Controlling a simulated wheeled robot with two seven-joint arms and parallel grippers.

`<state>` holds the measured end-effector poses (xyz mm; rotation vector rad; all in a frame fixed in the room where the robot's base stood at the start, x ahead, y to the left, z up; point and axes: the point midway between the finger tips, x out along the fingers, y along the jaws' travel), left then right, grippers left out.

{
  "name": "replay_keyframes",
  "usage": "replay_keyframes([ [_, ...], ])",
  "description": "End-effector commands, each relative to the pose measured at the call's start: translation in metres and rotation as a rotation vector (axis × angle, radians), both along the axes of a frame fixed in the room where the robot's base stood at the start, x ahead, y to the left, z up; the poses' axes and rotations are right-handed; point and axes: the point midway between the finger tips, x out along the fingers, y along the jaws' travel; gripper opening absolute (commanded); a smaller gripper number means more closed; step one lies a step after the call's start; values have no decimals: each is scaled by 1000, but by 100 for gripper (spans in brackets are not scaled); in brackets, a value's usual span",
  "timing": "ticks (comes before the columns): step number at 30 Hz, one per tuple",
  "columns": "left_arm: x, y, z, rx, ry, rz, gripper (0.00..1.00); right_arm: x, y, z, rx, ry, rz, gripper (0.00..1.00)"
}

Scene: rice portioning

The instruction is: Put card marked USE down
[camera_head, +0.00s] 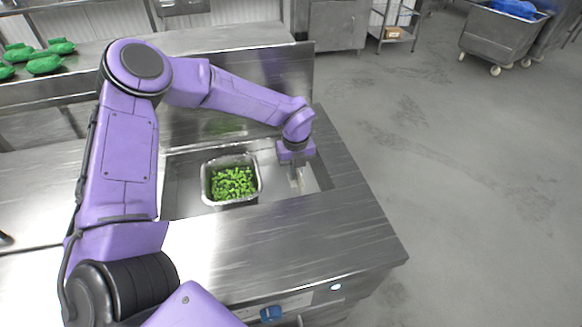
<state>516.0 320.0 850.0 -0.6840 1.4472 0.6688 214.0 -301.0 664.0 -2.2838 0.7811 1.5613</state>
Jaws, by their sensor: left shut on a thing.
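My left gripper (297,184) points down over the right part of the recessed well in the steel counter, to the right of a metal pan. It is shut on a small pale thing, taken to be the card marked USE. The thing is mostly hidden by the fingers, and no lettering can be read. I cannot tell whether it touches the floor of the well. My right gripper is not in view.
The metal pan (206,188) holds green pieces and stands in the well. The steel counter (330,235) is bare in front and to the right. Green bundles (45,65) lie on a back shelf at the upper left. Wheeled bins (497,38) stand far off on the floor.

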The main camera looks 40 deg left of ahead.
Motion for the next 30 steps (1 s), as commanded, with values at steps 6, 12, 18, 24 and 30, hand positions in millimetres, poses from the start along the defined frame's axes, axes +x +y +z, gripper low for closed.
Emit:
replay_keyframes([
  [6, 6, -2, -37, 3, 11, -4, 0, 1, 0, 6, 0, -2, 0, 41],
  [12, 7, -2, -39, 2, 10, -4, 0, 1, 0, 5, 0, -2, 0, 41],
  [18, 7, -2, -43, 3, 9, -4, 12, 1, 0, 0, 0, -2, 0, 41],
  [24, 7, -2, -42, 3, 9, -4, 34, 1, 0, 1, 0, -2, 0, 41],
  [30, 7, -2, -37, 3, 9, -4, 34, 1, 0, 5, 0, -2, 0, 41],
])
